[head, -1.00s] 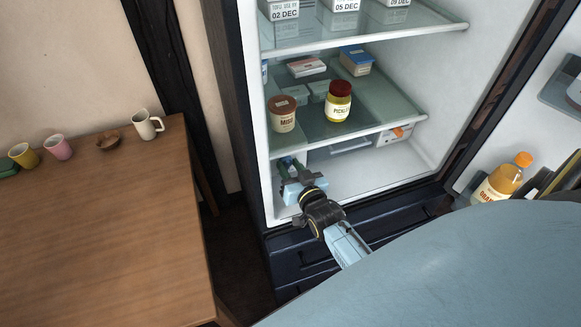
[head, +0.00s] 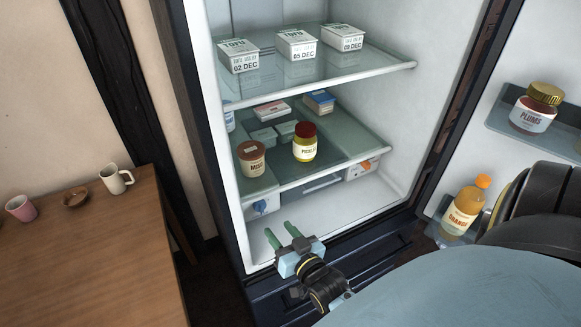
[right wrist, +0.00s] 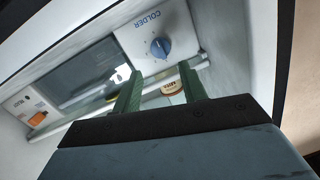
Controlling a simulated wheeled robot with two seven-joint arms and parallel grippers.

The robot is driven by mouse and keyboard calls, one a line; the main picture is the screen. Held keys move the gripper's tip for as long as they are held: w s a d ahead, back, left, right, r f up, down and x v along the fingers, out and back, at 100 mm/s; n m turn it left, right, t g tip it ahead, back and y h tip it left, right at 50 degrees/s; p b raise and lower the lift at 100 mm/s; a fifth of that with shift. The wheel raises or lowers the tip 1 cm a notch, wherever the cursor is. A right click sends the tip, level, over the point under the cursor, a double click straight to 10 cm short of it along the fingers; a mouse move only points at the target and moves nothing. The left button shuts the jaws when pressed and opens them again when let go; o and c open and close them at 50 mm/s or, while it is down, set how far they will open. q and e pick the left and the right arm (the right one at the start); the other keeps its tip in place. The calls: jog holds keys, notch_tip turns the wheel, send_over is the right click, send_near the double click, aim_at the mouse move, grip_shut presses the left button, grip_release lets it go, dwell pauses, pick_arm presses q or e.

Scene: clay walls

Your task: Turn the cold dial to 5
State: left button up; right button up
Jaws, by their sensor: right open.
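The cold dial (head: 260,207) is a small blue knob on a white panel under the fridge's lower glass shelf, at the left. In the right wrist view the dial (right wrist: 160,48) shows upside down beside the word COLDER. Its numbers are too small to read, so I cannot tell its setting. My right gripper (head: 281,233) is open and empty, its green fingers pointing into the fridge, below and apart from the dial. In the right wrist view its fingertips (right wrist: 160,72) stand apart, with the dial seen beyond the gap. My left gripper is not in view.
The lower shelf holds a miso jar (head: 251,160) and a pickles jar (head: 305,143); tofu boxes (head: 297,45) stand above. A control with an orange part (right wrist: 38,118) is across the panel. The open door holds orange juice (head: 461,212) and plums (head: 534,110). The fridge floor is clear.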

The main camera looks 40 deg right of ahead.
jog(key=shift+s+a+r, duration=0.15)
jog(key=shift+s, duration=1)
jog(key=shift+s+a+r, duration=0.1)
jog(key=shift+s+a, duration=0.05)
jog(key=shift+s, duration=0.95)
jog(key=s+a+r+n+g+y, duration=0.1)
jog(key=s+a+r+n+g, duration=0.15)
jog(key=s+g, duration=0.35)
jog(key=s+a+r+n+g+y, duration=0.1)
jog(key=s+a+r+n+g, duration=0.2)
jog(key=s+g, duration=0.4)
notch_tip(320, 180, down, 27)
jog(key=s+g, duration=0.1)
jog(key=s, duration=0.1)
jog(key=s+d+f+g, duration=0.1)
jog(key=s+d+f, duration=0.1)
jog(key=s+f, duration=1.1)
jog(key=s+n, duration=0.1)
jog(key=s, duration=0.2)
jog(key=shift+d+f+g, duration=0.15)
jog(key=shift+d+g, duration=0.1)
jog(key=shift+g, duration=0.05)
